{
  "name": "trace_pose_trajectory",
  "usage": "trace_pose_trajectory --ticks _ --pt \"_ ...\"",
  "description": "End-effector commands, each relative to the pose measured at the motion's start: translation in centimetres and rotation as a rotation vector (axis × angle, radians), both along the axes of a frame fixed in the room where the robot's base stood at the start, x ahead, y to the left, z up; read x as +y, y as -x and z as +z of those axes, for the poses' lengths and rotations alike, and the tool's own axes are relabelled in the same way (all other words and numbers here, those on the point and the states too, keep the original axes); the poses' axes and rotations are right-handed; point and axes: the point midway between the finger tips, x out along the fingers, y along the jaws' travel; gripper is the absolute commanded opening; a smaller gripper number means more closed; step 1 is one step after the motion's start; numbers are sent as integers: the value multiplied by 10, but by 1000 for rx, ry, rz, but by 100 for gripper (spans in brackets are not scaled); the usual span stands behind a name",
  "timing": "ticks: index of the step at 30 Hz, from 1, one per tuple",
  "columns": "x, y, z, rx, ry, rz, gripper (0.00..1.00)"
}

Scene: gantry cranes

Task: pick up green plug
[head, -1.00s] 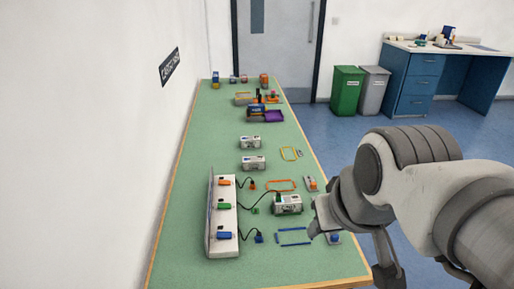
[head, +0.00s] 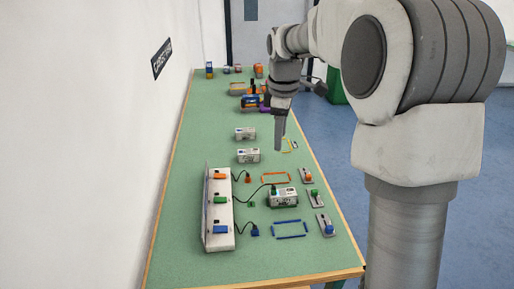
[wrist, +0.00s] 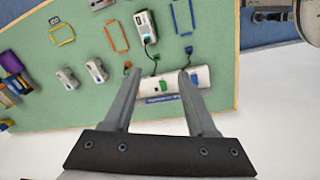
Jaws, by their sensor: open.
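A green plug (head: 287,192) appears to sit on the white boxy device (head: 283,200), with a black cord running to it from the long white panel (head: 218,222). The device shows in the wrist view (wrist: 146,22) with green at its lower end (wrist: 147,40). A small green piece (head: 250,203) lies on the mat between panel and device; its exact shape is unclear. My gripper (head: 279,146) is open and empty, pointing down above the table, farther back than the device. Its two fingers are spread in the wrist view (wrist: 160,74), apart from the device.
An orange plug (head: 248,177) and a blue plug (head: 254,231) lie on the green mat with cords. Orange (head: 276,178) and blue (head: 290,229) frames lie flat nearby. Two white blocks, one nearer (head: 248,156) and one farther (head: 245,134), stand left of my gripper. The wall bounds the left side.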

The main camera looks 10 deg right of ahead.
Motion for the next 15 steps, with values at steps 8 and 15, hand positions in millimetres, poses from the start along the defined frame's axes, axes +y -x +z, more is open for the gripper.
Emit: trace_pose_trajectory --ticks 8,15 --pt "0 -59 -58 97 5 278 57" --pt "0 -74 -82 123 3 371 57"
